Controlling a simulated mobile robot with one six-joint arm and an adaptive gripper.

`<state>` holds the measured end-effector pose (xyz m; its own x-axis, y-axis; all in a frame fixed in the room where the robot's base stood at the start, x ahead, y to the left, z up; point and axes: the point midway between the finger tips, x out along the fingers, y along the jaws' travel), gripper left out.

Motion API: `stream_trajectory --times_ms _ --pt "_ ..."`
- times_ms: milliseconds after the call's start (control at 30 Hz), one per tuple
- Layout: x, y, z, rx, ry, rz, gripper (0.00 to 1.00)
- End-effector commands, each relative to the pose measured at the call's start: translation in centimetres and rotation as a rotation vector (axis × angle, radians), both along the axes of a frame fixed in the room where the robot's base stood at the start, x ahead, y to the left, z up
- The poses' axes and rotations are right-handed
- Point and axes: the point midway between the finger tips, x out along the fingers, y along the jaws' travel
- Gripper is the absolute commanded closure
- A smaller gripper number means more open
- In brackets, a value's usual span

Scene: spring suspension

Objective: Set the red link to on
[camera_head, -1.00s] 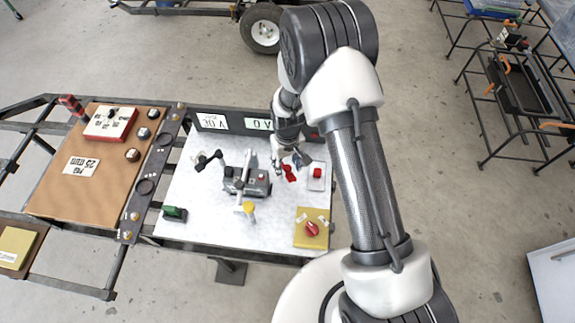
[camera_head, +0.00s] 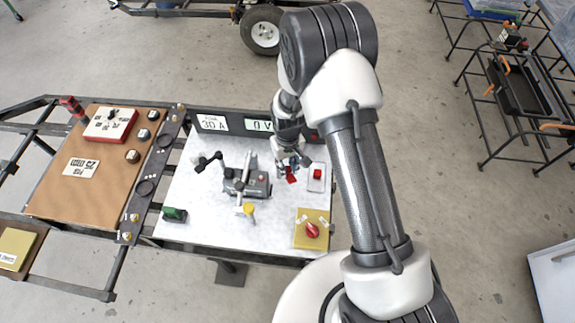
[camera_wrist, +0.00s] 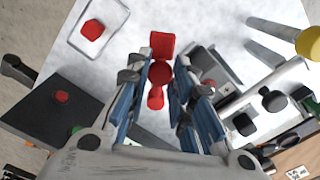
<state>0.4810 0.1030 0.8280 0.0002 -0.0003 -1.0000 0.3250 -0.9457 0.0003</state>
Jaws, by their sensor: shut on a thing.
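The red link (camera_head: 292,176) is at the right part of the pale board (camera_head: 200,220), just left of a white plate with a red square. My gripper (camera_head: 286,166) reaches down to it from above. In the wrist view the link's red block (camera_wrist: 162,45) and rounded red parts (camera_wrist: 158,75) lie between the blue-sided fingers of my gripper (camera_wrist: 157,88), which is shut on it. The fingers hide part of the link, and I cannot tell whether it touches the board.
The white plate with the red square (camera_head: 317,174) is close on the right. A grey clamp-like device (camera_head: 246,184), a yellow knob (camera_head: 249,208) and a yellow box with a red knob (camera_head: 312,230) share the board. A dark panel with displays (camera_head: 230,124) runs behind.

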Motion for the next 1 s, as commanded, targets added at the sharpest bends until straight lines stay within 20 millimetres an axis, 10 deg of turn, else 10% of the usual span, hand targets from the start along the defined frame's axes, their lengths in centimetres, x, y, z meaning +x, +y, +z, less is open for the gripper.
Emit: stream_trajectory --times_ms 1000 --pt "-0.6 2.3 0.0 0.0 -0.001 -0.382 1.0"
